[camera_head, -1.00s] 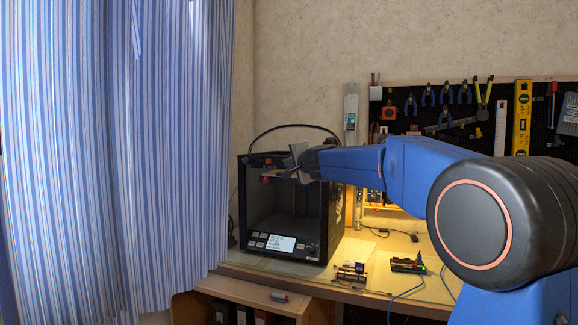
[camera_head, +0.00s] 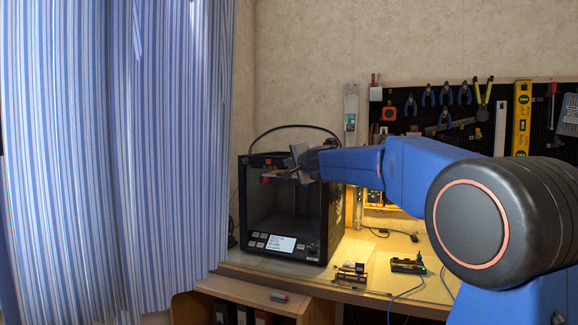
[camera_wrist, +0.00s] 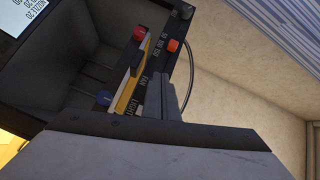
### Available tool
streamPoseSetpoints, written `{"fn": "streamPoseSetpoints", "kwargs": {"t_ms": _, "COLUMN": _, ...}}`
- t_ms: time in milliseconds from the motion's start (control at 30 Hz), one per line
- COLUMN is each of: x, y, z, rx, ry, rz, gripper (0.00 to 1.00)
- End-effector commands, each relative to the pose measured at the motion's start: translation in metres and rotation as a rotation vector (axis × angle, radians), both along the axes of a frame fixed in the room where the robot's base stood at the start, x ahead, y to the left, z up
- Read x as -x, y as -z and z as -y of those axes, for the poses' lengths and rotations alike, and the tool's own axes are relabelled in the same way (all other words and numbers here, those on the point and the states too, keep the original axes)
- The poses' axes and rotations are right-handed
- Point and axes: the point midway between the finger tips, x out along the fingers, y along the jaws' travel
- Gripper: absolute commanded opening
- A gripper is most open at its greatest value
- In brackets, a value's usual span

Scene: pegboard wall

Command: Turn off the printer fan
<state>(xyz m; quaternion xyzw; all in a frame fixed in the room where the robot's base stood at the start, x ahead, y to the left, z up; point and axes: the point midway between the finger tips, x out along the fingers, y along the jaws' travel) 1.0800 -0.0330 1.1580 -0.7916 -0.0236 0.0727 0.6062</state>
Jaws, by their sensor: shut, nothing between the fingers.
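The black printer (camera_head: 330,215) stands on the desk, its lit display (camera_head: 282,243) at the lower front. My gripper (camera_head: 297,163) is at the printer's top front edge, shut with nothing held. In the wrist view, grey finger parts (camera_wrist: 171,98) reach over the printer's labelled top strip. The strip has a FAN label (camera_wrist: 145,79) and a LIGHT label (camera_wrist: 130,101). Two red knobs (camera_wrist: 139,33) (camera_wrist: 172,45) and a blue knob (camera_wrist: 104,97) show around it. The fingers hide part of the strip; I cannot tell whether they touch it or which knob is the fan's.
A striped blue curtain (camera_head: 110,150) hangs close on the printer's left. Small devices (camera_head: 350,273) (camera_head: 407,265) and cables lie on the desk to the right. A pegboard (camera_head: 460,105) with tools is on the wall behind my arm. A cable arches over the printer.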

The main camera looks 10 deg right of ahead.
Motion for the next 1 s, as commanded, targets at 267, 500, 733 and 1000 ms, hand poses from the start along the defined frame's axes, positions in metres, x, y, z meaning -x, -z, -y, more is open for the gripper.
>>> {"fn": "streamPoseSetpoints", "kwargs": {"t_ms": 267, "x": 0.006, "y": -0.003, "z": -0.001, "rx": 0.002, "ry": 0.009, "rz": 0.0, "gripper": 0.0}}
{"fn": "streamPoseSetpoints", "kwargs": {"t_ms": 500, "x": 0.009, "y": -0.005, "z": -0.004, "rx": 0.001, "ry": 0.006, "rz": 0.0, "gripper": 0.0}}
{"fn": "streamPoseSetpoints", "kwargs": {"t_ms": 733, "x": 0.012, "y": -0.006, "z": -0.007, "rx": 0.0, "ry": 0.003, "rz": 0.0, "gripper": 0.0}}
{"fn": "streamPoseSetpoints", "kwargs": {"t_ms": 1000, "x": 0.028, "y": -0.016, "z": -0.019, "rx": 0.001, "ry": 0.003, "rz": 0.002, "gripper": 0.0}}
